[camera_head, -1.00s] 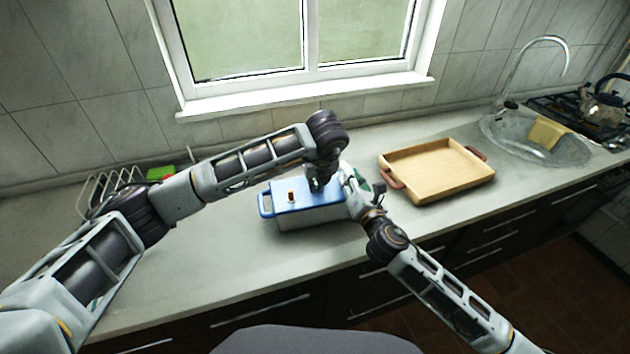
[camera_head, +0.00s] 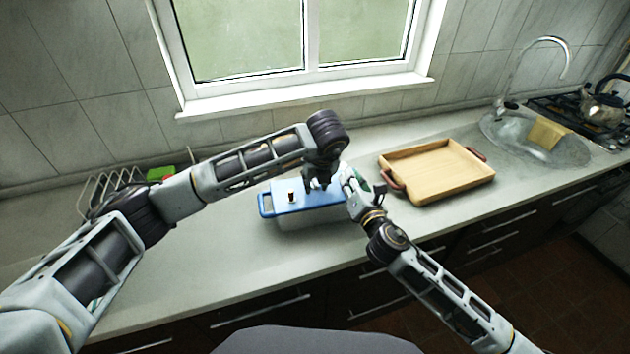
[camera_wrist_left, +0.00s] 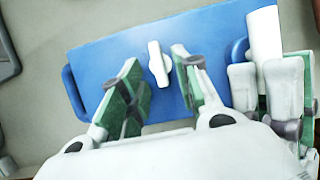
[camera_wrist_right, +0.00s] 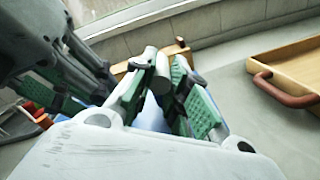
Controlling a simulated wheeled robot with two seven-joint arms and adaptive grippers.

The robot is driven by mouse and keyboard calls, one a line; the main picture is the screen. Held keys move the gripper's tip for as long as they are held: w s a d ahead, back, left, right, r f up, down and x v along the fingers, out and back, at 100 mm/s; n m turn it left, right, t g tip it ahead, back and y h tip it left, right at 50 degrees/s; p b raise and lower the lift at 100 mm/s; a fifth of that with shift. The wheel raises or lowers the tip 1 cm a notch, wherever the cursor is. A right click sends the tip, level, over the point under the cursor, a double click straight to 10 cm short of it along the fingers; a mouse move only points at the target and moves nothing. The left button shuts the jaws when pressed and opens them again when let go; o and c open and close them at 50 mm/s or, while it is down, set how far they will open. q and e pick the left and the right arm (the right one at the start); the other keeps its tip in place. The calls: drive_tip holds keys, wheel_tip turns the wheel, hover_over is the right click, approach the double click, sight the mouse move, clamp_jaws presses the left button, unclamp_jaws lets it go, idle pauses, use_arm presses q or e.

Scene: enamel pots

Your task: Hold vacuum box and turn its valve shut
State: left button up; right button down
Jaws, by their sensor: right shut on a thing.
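The vacuum box (camera_head: 310,214) stands on the counter, with a blue lid (camera_wrist_left: 110,60) and a blue handle (camera_head: 265,204) at its left end. The white bar-shaped valve (camera_wrist_left: 158,64) stands on the lid in the left wrist view. My left gripper (camera_head: 318,184) is over the lid with its jaws apart; in the left wrist view its fingers (camera_wrist_left: 155,60) are on either side of the valve, with gaps showing. My right gripper (camera_head: 348,180) is shut on the box's right-end handle (camera_wrist_left: 240,50). Its fingers largely hide that handle.
A wooden tray (camera_head: 388,160) with reddish handles stands right of the box. A wire rack (camera_head: 112,184) and a green item (camera_head: 160,174) are at the back left. The sink (camera_head: 560,152) is far right. The counter front left of the box is clear.

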use_arm(q)
drive_tip(key=v, duration=1.2)
drive_tip(key=shift+w, duration=0.15)
use_arm(e)
drive_tip(key=c, duration=1.3)
unclamp_jaws()
drive_tip(key=shift+v, duration=6)
